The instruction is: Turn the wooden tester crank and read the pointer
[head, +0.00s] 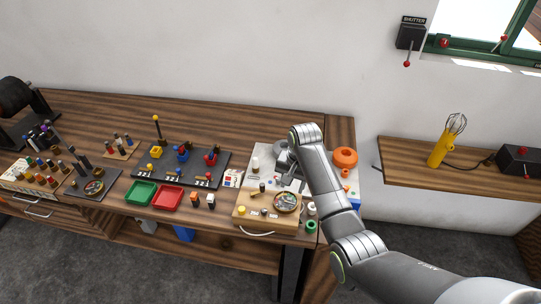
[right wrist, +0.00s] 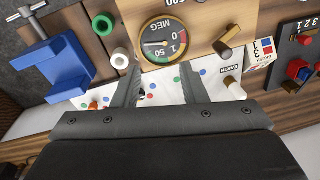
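The wooden tester (head: 245,214) is a pale box with a rope handle, on the right part of the bench. Its round gauge (head: 287,201) also shows in the right wrist view (right wrist: 163,42), marked MEG, with coloured bands; the pointer's exact reading is too small to tell. A short brown wooden handle with a brass-coloured end (right wrist: 229,36), which looks like the crank, stands beside the gauge. My right gripper (right wrist: 160,76) is open and empty, its fingers over a white dotted board just beside the tester, apart from the handle. My left gripper is out of view.
A blue vise (right wrist: 52,68), white and green rings and an EARTH-labelled post (right wrist: 234,86) stand around the fingers. Green (head: 141,193) and red (head: 168,197) trays and a dark board (head: 205,158) lie left of the tester. An orange ring (head: 345,157) stands right of my arm.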

